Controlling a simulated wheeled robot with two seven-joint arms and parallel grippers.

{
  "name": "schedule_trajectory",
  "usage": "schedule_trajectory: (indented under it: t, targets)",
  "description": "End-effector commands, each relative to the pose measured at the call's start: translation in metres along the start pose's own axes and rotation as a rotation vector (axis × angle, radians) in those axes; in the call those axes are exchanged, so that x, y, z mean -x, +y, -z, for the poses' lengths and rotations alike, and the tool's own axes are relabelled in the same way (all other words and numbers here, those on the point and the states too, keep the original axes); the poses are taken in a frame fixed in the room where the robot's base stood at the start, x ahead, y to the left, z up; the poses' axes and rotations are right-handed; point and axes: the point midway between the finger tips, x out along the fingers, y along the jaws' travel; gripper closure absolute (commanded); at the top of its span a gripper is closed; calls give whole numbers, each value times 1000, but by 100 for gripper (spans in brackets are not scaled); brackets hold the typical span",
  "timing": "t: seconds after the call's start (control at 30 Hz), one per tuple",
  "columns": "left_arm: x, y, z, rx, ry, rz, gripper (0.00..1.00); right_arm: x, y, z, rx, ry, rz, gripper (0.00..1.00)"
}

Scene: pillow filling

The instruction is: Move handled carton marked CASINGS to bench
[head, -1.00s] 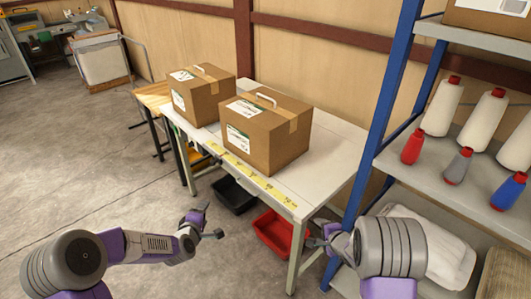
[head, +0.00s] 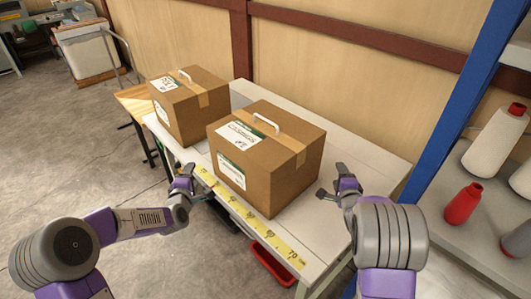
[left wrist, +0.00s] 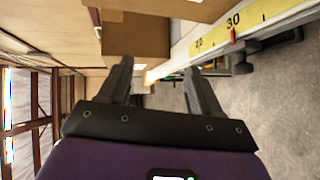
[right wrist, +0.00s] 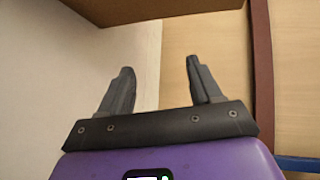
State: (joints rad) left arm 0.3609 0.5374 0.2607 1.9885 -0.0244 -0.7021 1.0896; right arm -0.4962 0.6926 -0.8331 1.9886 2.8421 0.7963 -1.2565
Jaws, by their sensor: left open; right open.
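Two brown handled cartons stand upright on a white bench (head: 355,165). The nearer carton (head: 285,185) has a pale top handle and white-and-green labels; the farther carton (head: 200,120) sits behind it to the left. I cannot read the labels, so I cannot tell which is marked CASINGS. My left gripper (head: 199,182) is open at the bench's front edge, left of the nearer carton and apart from it. My right gripper (head: 330,181) is open and empty, just right of that carton. The left wrist view shows a carton (left wrist: 138,38) beyond the open fingers.
A yellow measuring strip (head: 262,225) runs along the bench's front edge. A red bin (head: 272,265) sits below. A blue-posted shelf (head: 460,105) with thread cones stands at the right. A wooden table (head: 135,98) adjoins at the far left. The bench's right part is clear.

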Motion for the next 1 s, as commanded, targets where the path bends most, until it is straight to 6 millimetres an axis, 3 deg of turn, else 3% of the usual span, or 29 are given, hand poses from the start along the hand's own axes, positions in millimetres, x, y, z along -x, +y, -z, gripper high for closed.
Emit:
schedule_trajectory:
  t: [0.27, 0.7, 1.0]
  targets:
    - [-22, 0, -1, 1, -1, 1, 36, -22, 1, 0, 3, 1, -1, 36]
    - [-94, -1, -1, 0, -1, 0, 36, -93, 1, 0, 2, -1, 0, 36]
    - [-132, 0, -1, 0, -1, 0, 36, -132, 1, 0, 1, 0, 0, 36]
